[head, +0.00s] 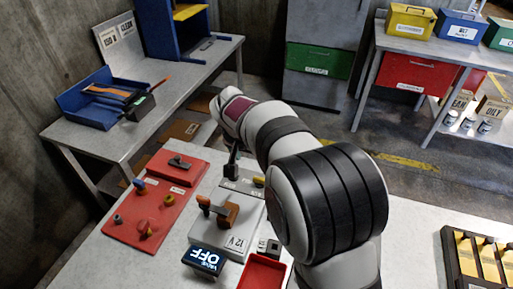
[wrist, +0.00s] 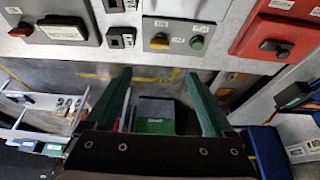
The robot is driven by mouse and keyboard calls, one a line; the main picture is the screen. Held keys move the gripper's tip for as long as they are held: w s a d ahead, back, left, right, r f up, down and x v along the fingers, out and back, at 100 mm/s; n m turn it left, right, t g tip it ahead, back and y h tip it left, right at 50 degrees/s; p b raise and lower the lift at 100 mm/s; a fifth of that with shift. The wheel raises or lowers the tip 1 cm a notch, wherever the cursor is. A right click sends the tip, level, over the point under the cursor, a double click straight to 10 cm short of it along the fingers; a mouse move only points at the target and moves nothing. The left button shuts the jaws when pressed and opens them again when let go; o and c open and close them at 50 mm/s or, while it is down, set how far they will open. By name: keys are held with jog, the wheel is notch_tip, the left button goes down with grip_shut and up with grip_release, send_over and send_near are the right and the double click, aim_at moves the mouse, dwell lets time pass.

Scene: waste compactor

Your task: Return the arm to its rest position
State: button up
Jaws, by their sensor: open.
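My arm (head: 325,195) reaches up from the lower right of the head view, over the near bench, and its wrist (head: 235,107) is raised towards the bench's far edge. I cannot make out the fingers clearly in the head view. In the wrist view my gripper (wrist: 158,74) shows two green fingers spread wide apart, with nothing between them. Beyond the fingers lie the floor and a green-fronted cabinet, well away from them. The bench edge and its panels cross the top of the wrist view, apart from the fingers.
A partitioned box (head: 478,262) stands at right. A side table holds a blue tray (head: 85,105).

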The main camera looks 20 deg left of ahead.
jog(key=s+d+r+m+g, duration=0.2)
jog(key=s+d+r, duration=0.1)
jog(key=s+d, duration=0.7)
jog(key=s+d+r+m+g, duration=0.25)
jog(key=s+d, duration=0.55)
jog(key=d, duration=0.5)
jog(key=s+d+f+y, duration=0.1)
jog(key=s+f, duration=0.1)
jog(key=s, duration=1)
jog(key=shift+s+d+f+m+y, duration=0.25)
jog(key=shift+s+d+m+y, duration=0.1)
jog(key=shift+m+y, duration=0.1)
